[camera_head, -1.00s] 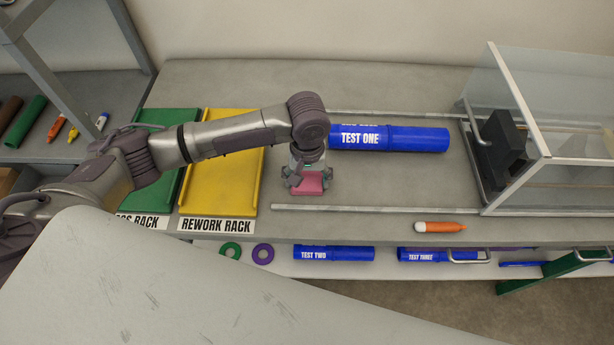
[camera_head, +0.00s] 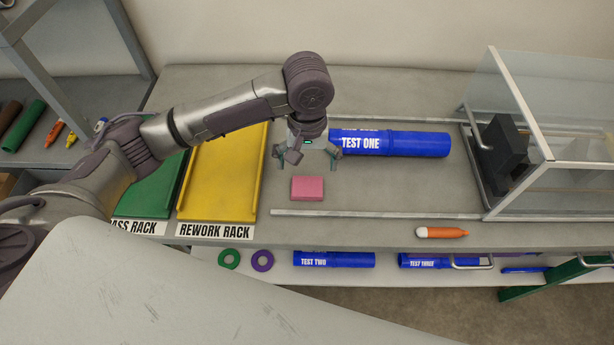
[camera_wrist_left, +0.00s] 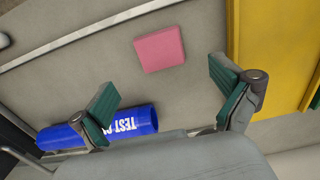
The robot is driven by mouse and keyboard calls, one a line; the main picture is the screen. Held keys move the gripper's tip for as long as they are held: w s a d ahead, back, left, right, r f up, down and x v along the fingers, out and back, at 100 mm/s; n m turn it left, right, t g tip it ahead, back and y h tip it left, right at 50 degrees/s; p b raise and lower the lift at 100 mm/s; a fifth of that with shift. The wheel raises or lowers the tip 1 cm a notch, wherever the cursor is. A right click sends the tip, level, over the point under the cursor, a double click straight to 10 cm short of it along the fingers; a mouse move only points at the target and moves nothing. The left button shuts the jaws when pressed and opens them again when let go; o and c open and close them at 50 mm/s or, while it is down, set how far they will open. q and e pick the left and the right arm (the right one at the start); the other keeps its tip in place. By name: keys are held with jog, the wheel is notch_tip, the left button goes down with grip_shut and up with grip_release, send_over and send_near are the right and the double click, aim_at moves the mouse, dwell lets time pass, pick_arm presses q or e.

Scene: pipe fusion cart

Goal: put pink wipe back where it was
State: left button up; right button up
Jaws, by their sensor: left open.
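The pink wipe (camera_head: 307,188) is a small flat pink block lying on the grey cart top, between the yellow rack and the blue TEST ONE pipe. It also shows in the left wrist view (camera_wrist_left: 160,49), beyond the fingertips. My left gripper (camera_head: 307,160) is open and empty above the table, apart from the wipe and a little behind it in the head view. Its two green-padded fingers (camera_wrist_left: 169,98) are spread wide in the left wrist view. My right gripper is not in view.
The blue TEST ONE pipe (camera_head: 400,143) lies close to the right of my left gripper. The yellow REWORK RACK (camera_head: 222,175) is to the left. An orange marker (camera_head: 441,232) lies at the front edge. A clear-walled box (camera_head: 540,185) stands at right. Bare table surrounds the wipe.

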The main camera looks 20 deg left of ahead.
pick_arm(q)
jog(key=shift+r, duration=1.9)
